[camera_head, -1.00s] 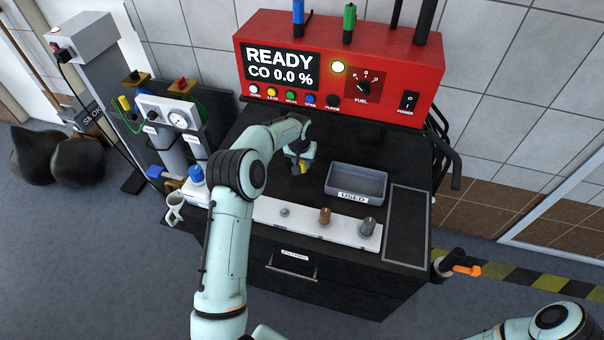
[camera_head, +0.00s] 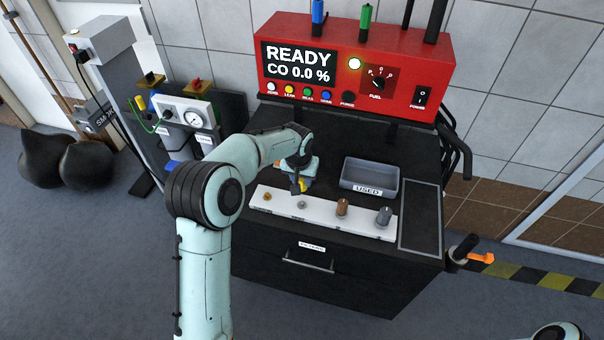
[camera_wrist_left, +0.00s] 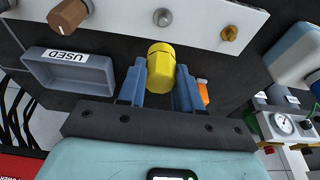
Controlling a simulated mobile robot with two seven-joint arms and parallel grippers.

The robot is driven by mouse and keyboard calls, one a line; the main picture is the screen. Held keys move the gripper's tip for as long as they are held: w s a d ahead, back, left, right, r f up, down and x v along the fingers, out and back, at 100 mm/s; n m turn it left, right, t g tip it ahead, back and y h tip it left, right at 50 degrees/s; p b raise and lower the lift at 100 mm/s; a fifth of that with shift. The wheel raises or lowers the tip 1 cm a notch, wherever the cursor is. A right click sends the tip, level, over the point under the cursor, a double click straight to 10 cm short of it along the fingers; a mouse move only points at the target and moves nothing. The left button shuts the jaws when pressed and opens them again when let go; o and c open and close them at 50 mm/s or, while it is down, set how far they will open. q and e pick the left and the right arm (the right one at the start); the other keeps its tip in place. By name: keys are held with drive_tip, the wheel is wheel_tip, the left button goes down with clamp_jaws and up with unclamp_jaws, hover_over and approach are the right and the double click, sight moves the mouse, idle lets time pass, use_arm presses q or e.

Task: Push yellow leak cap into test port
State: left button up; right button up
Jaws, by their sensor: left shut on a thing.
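My left gripper (camera_head: 300,183) is shut on the yellow leak cap (camera_wrist_left: 161,68), which sticks out between the fingertips in the left wrist view. In the head view the cap (camera_head: 303,186) shows small and partly hidden, just behind the white strip (camera_head: 322,213). The strip carries a small brass fitting (camera_head: 267,197), a small grey fitting (camera_head: 302,205), a brown knob (camera_head: 342,206) and a grey knob (camera_head: 384,215). In the wrist view the cap lies close to the grey fitting (camera_wrist_left: 162,17), seemingly apart. I cannot tell which part is the test port. My right gripper is out of view.
A grey tray marked USED (camera_head: 368,191) stands right of my left gripper. The red analyzer (camera_head: 350,65) reads READY, CO 0.0 %, at the back. A gauge unit (camera_head: 186,117) stands left. Black bench top is bare between analyzer and tray.

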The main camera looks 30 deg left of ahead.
use_arm(q)
drive_tip(key=shift+s+d+r, duration=0.15)
drive_tip(key=shift+s+r, duration=0.05)
drive_tip(key=shift+s, duration=0.2)
drive_tip(key=shift+w, duration=0.2)
drive_tip(key=shift+f, duration=0.15)
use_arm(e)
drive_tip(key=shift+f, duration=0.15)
use_arm(q)
drive_tip(key=b, duration=0.2)
hover_over(302, 201)
drive_tip(key=shift+s+d+f, duration=0.1)
drive_tip(key=shift+s+f, duration=0.15)
drive_tip(key=shift+f, duration=0.8)
drive_tip(key=shift+s+f, duration=0.2)
drive_tip(key=shift+f, duration=0.8)
drive_tip(key=shift+x, duration=0.75)
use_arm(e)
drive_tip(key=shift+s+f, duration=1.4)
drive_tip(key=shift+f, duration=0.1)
use_arm(q)
drive_tip(key=shift+s+f+b, duration=0.1)
drive_tip(key=shift+f+b, duration=0.7)
drive_tip(key=shift+f, duration=0.5)
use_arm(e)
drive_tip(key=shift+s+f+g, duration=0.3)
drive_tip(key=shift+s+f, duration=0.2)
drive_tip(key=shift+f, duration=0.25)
use_arm(q)
drive_tip(key=shift+r, duration=0.15)
